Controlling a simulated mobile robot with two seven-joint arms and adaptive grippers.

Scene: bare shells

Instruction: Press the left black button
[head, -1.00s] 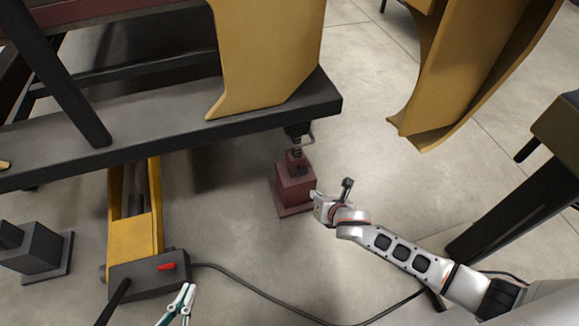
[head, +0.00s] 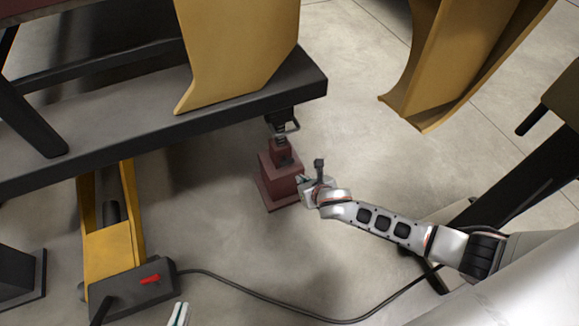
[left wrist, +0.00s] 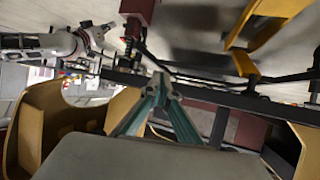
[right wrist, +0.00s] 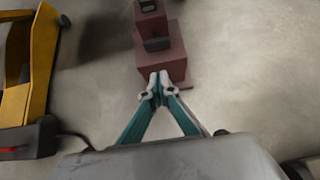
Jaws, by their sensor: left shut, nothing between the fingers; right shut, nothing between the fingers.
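No part is clearly recognisable as a left black button. A dark red stepped stand (head: 279,178) on the floor carries small black parts. In the right wrist view a black block (right wrist: 157,44) sits on the stand's red face, with another dark part (right wrist: 148,5) above it. My right gripper (head: 302,180) is shut and empty beside the stand's right side. Its tips (right wrist: 158,78) overlap the block's lower edge; I cannot tell whether they touch. My left gripper (head: 182,305) is shut and empty at the bottom edge of the head view, mostly cut off.
A dark grey box with a red switch (head: 150,280) joins a yellow frame (head: 112,244) at the lower left. A black cable (head: 260,301) crosses the floor from it. A black beam (head: 222,110) runs above the stand. Yellow shells (head: 240,50) stand above and at the right (head: 440,65).

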